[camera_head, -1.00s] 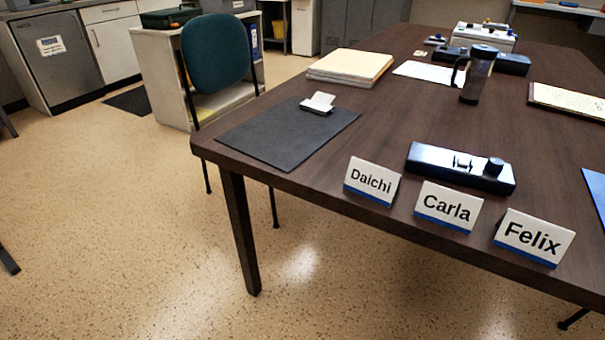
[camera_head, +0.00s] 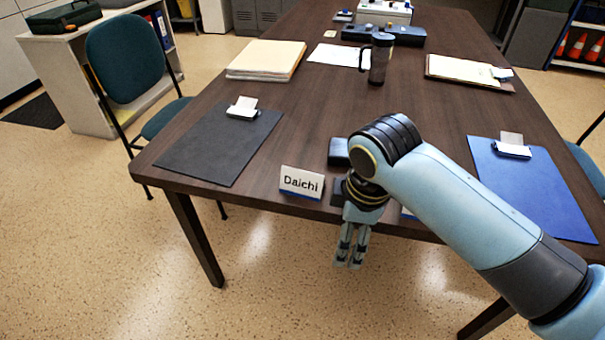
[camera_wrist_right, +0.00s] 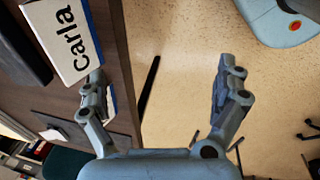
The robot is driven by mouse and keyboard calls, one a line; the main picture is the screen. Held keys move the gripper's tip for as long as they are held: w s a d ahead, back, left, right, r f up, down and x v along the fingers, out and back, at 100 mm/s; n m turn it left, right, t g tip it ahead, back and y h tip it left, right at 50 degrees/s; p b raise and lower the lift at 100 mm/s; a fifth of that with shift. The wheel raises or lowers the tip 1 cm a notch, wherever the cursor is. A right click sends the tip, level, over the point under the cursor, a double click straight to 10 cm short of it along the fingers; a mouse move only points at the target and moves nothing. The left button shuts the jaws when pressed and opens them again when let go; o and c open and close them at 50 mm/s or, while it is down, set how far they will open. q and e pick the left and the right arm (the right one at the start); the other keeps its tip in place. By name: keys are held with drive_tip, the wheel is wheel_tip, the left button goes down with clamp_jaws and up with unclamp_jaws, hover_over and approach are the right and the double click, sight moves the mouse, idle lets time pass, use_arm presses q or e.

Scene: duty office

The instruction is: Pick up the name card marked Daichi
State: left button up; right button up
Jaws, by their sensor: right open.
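The white name card marked Daichi (camera_head: 301,183), with a blue lower edge, stands near the front edge of the dark table in the head view. My right gripper (camera_head: 350,263) hangs to the right of that card, in front of the table edge, apart from it. In the right wrist view its two fingers (camera_wrist_right: 163,82) are spread with nothing between them. A white and blue card edge shows partly behind that finger. My left gripper is not in view.
In the head view my right arm hides most of the dark-blue device (camera_head: 339,152) and the other cards. A black clipboard (camera_head: 205,150) lies to the left, a blue clipboard (camera_head: 530,190) to the right. A tumbler (camera_head: 380,60) and paper stack (camera_head: 266,60) stand farther back.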

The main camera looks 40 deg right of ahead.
sight(303, 172)
drive_tip(key=w+r+n, duration=0.3)
drive_tip(key=w+n, duration=0.2)
drive_tip(key=w+d+r+n+g+p, duration=0.1)
drive_tip(key=w+r+n, duration=0.1)
drive_tip(key=w+n, duration=0.3)
drive_tip(key=w+r+n+g, duration=0.1)
drive_tip(key=w+r+n, duration=0.2)
drive_tip(key=w+n, duration=0.2)
drive_tip(key=shift+w+d+r+y, duration=0.35)
drive_tip(key=shift+w+y, duration=0.05)
drive_tip(key=shift+w, duration=0.15)
drive_tip(key=shift+w+f+n, duration=0.1)
drive_tip(key=shift+n, duration=0.3)
wheel_tip(303, 172, down, 4)
drive_tip(key=f, duration=0.2)
drive_tip(key=f+b, duration=0.1)
drive_tip(key=f, duration=0.3)
drive_tip(key=shift+w+d, duration=0.15)
drive_tip(key=shift+w, duration=0.15)
drive_tip(key=c, duration=0.5)
drive_tip(key=shift+c, duration=0.2)
